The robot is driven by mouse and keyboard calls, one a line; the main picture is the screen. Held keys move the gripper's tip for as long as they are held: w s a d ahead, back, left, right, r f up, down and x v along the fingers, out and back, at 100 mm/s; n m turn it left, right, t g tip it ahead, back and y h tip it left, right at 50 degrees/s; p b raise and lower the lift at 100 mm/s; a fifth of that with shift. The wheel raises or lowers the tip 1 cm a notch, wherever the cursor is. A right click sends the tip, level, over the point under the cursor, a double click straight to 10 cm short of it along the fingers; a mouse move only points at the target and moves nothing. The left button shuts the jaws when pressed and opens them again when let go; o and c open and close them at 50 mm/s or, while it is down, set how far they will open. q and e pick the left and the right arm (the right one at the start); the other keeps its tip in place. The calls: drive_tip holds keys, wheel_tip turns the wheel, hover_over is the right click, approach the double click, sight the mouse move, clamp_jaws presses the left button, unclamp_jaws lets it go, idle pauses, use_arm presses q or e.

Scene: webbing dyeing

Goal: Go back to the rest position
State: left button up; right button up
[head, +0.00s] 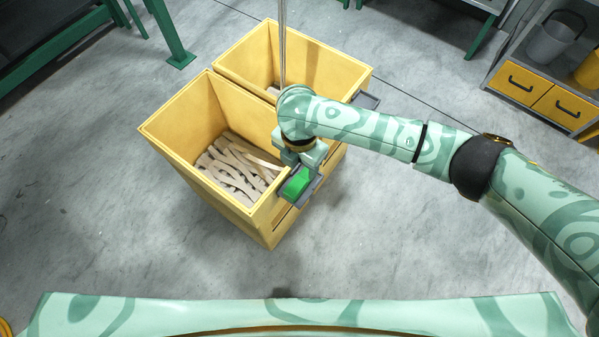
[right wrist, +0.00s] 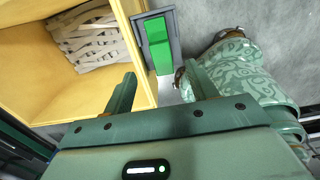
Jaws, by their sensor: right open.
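My right gripper (head: 303,160) is at the front-right rim of the nearer yellow bin (head: 185,108), beside a green block (head: 297,182). In the right wrist view the fingers of the gripper (right wrist: 159,78) are apart with nothing between them. The green block (right wrist: 157,45) sits in a grey holder (right wrist: 174,28) on the bin's outer wall, just beyond the fingertips. The gripper and block look close, but I cannot tell whether they touch. My left gripper is not in view.
The nearer bin holds pale webbing strips (head: 238,170). A second yellow bin (head: 325,62) stands behind it, with a grey holder (head: 366,99) on its side. A shelf with yellow drawers (head: 520,82) is at the right. Grey floor (head: 110,220) lies clear around the bins.

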use_arm(q)
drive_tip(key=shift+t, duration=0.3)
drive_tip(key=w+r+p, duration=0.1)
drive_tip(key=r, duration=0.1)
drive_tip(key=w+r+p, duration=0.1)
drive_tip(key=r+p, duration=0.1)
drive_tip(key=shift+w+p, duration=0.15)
drive_tip(key=shift+p, duration=0.15)
use_arm(e)
wheel_tip(320, 180, up, 8)
